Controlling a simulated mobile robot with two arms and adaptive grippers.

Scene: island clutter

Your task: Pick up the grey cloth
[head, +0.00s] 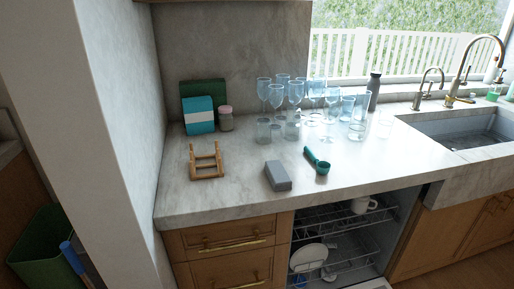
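A grey rectangular block-like item (278,175) lies on the marble counter (235,200) near its front edge, above the drawers; it may be the grey cloth folded up, but I cannot tell for sure. No other cloth shows clearly. It lies alone, with a teal scoop-like tool (317,160) apart from it to the right. Neither of my grippers is in view.
A wooden rack (206,162) stands to the left. Many glasses (296,95), a dark bottle (373,92), a teal box (198,115) and a jar (226,118) stand behind. An open dishwasher (345,235) is below; a sink (465,130) is right.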

